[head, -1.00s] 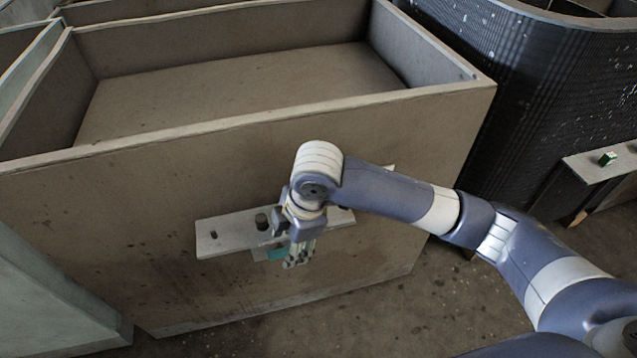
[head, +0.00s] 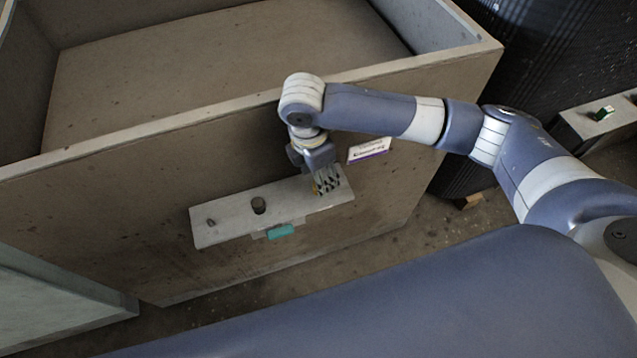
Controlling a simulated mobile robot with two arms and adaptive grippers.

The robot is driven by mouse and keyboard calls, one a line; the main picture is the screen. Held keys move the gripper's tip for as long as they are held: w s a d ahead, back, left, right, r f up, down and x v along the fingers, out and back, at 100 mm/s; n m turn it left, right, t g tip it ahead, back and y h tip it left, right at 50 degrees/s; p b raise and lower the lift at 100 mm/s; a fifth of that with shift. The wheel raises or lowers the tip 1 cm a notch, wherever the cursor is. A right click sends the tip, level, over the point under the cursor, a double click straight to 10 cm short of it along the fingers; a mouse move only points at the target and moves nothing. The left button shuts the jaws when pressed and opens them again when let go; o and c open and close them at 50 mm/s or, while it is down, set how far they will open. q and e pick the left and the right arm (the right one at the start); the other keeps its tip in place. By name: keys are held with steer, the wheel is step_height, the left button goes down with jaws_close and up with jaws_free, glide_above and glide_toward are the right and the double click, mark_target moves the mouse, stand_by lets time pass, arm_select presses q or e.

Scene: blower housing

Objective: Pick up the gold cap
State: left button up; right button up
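A small gold-coloured spot (head: 316,189), likely the gold cap, shows at the left side of my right gripper's fingers. It is mostly hidden by them. My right gripper (head: 327,186) points down over the right end of the narrow grey shelf (head: 230,229). Its fingertips are at or just above the shelf top. The fingers are too small and overlapping to tell whether they are open or shut on the cap. My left gripper is out of view.
A white label (head: 369,150) is on the large bin's wall (head: 120,220) behind. A green-and-white item (head: 604,113) sits on a ledge at right.

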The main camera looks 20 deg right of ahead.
steer(key=shift+w+d+f, duration=0.1)
steer(key=shift+f, duration=1.05)
steer(key=shift+w+d+f, duration=0.1)
steer(key=shift+f, duration=1.05)
steer(key=shift+a, duration=0.1)
steer(key=c, duration=1)
steer(key=shift+r, duration=0.55)
step_height(320, 180, up, 3)
steer(key=shift+f, duration=0.2)
steer(key=s+d+r, duration=0.1)
steer(key=s+d, duration=0.1)
steer(key=s, duration=1.4)
steer(key=shift+r+b, duration=0.15)
steer(key=shift+b, duration=0.2)
steer(key=shift+w, duration=0.1)
